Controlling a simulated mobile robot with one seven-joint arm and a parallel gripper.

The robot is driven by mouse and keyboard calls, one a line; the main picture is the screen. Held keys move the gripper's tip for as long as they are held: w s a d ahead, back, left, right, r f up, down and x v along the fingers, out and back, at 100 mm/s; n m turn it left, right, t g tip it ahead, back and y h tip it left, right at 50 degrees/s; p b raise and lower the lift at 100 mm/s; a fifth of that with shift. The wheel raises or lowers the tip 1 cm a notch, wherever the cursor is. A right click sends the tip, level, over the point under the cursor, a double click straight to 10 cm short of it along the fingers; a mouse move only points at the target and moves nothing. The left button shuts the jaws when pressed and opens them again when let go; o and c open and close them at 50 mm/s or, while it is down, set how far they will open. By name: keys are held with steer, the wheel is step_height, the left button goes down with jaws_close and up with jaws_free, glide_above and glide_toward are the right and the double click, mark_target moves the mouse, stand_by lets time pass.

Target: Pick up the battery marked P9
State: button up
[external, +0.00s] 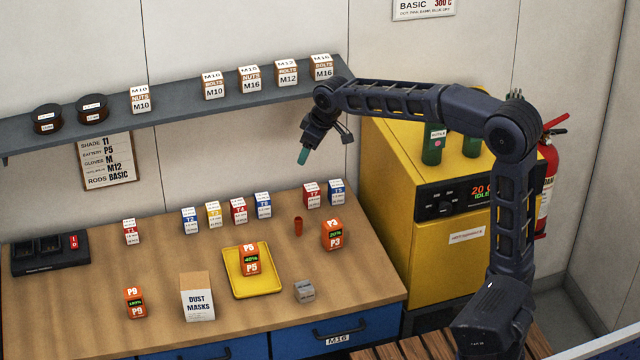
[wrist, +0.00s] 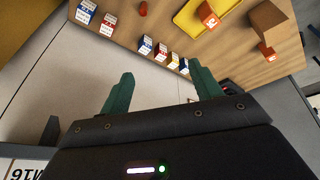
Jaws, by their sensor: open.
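The battery marked P9 (external: 135,303) is an orange block with a dark green-lit display. It stands upright on the wooden bench at the front left, left of the dust masks box. An orange block beside a brown box in the wrist view (wrist: 267,52) looks like it, but its label is too small to read. My gripper (external: 303,157) is in the air near the shelf's right end, far above and right of P9. In the wrist view its two green fingers (wrist: 160,88) are apart with nothing between them.
The dust masks box (external: 198,303) stands close to P9. Battery P5 (external: 250,259) is in a yellow tray (external: 265,289); battery P3 (external: 332,235) stands right of it. Several small labelled boxes line the bench's back. A grey shelf (external: 180,110) overhangs; a yellow machine (external: 385,200) stands right.

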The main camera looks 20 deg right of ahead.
steer(key=w+a+f+n, duration=0.2)
steer(key=a+f+n, duration=0.15)
steer(key=a, duration=1.15)
steer(key=n+g+y, duration=0.2)
steer(key=n+g, duration=0.2)
steer(key=n, duration=0.1)
glide_toward(132, 302)
steer(key=w+f, duration=0.2)
steer(key=x, duration=1)
steer(key=shift+f, duration=0.1)
steer(key=c, duration=1)
steer(key=shift+c, duration=1.4)
steer(key=shift+r+t, duration=0.2)
steer(key=shift+t, duration=0.1)
